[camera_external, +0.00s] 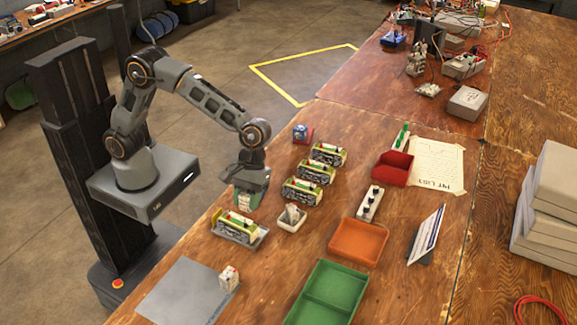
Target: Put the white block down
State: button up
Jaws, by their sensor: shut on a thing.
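My gripper (249,193) points down over the near left side of the wooden table. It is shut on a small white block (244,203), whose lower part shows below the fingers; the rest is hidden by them. The gripper is just behind a grey tray (250,243) with a yellow-green and black unit in it. I cannot tell whether the block touches the table. Another small white block (228,279) stands on the edge of a grey mat (185,293) at the front left.
Several similar yellow-green units (302,191) stand right of my gripper. A small white bin (291,218) is near them. An orange tray (358,243), a green tray (327,293), a red bin (392,169) and a tilted sign (426,234) stand farther right. Most of the mat is bare.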

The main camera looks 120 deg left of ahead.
jog(key=shift+s+a+r, duration=0.1)
jog(key=shift+s+a, duration=0.1)
jog(key=shift+s, duration=0.05)
jog(key=s+a+r+n+t+b, duration=0.1)
jog(key=s+a+r+n, duration=0.15)
jog(key=a, duration=0.75)
jog(key=s+a+r+n+t+b, duration=0.1)
jog(key=s+a+n, duration=0.25)
jog(key=a, duration=0.55)
jog(key=s+a+n+t+y, duration=0.2)
jog(key=s+a+n, duration=0.45)
jog(key=s, duration=0.35)
jog(key=n+y+b, duration=0.2)
jog(key=n+y, duration=0.1)
jog(key=n, duration=0.2)
send_over(282, 163)
jog(key=s, duration=0.2)
notch_tip(282, 163, down, 12)
jog(key=shift+d+f, duration=0.1)
jog(key=shift+f, duration=0.15)
jog(key=shift+w+f, duration=0.15)
jog(key=shift+f, duration=0.15)
jog(key=shift+w+f+b, duration=0.1)
jog(key=shift+f+b, duration=0.45)
jog(key=shift+f, duration=1)
